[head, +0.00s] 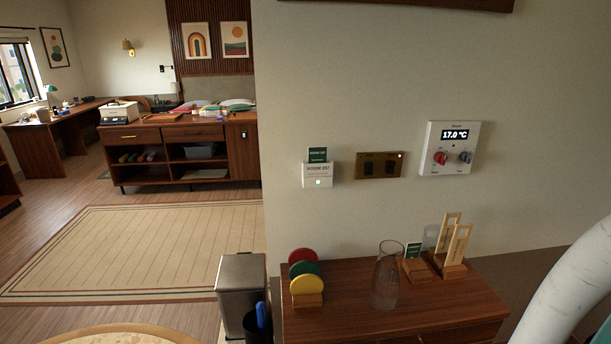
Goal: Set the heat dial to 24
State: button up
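A white thermostat panel (450,148) is fixed on the wall at the right of the head view. Its black display (455,134) reads 17.0 °C. Below the display are two dials, a red one (440,158) on the left and a grey-blue one (465,157) on the right. The small labels under the dials are too small to read for certain. Part of my white arm shows at the lower right edge, apart from the panel. My gripper is outside the view.
A wooden cabinet (350,318) stands under the panel. On it are coloured discs in a holder (307,285), a glass carafe (386,275) and wooden tags in a stand (452,268). A brass switch plate (380,165) and a card holder (317,175) are left of the panel. A bin (240,290) stands beside the cabinet.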

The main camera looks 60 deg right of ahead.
aim_at(440, 158)
jog(key=z, duration=1.85)
